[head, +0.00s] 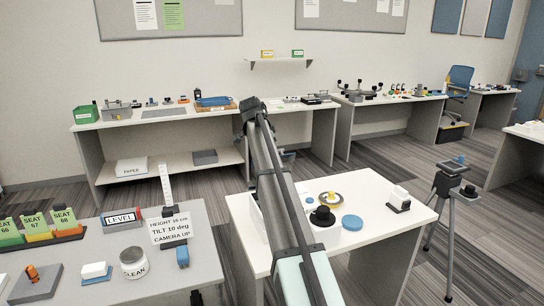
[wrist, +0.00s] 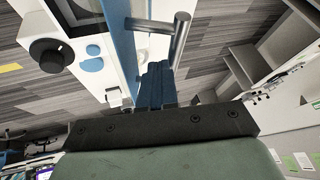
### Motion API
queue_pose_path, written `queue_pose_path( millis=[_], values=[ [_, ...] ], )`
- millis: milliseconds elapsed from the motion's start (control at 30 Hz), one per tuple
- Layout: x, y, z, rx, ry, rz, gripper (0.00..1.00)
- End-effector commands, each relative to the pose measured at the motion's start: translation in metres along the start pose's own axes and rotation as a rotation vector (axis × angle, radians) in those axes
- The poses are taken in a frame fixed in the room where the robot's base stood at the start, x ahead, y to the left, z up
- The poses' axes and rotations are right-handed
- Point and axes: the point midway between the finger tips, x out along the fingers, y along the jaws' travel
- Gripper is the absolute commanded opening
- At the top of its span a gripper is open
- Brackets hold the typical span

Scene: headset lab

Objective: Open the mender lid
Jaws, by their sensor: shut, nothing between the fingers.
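No label marks the mender, so I cannot tell for sure which thing it is. A white box with a black round knob (head: 322,216) stands on the white table, partly hidden behind my arm. A white block on a dark base (head: 399,200) stands on the right of that table. My gripper (head: 250,112) is raised at the far end of my arm, in front of the back bench and apart from these things. In the wrist view its blue fingers (wrist: 155,86) are together and empty. The black knob (wrist: 46,55) shows at the left there.
A grey table (head: 205,245) with a sign and blocks is at left. A tripod (head: 447,195) stands at right. A back bench (head: 150,121) holds a green bin (head: 86,114).

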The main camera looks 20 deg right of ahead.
Motion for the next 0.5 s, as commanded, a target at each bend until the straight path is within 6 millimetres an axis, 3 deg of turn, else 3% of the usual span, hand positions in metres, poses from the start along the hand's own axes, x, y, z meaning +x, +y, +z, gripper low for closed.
queue_pose_path(
  millis=[200, 500],
  values=[
    [0.006, -0.036, -0.007, 0.0, 0.0, -0.001, 0.0],
    [0.017, -0.065, -0.009, 0.001, 0.0, -0.001, 0.0]
  ],
)
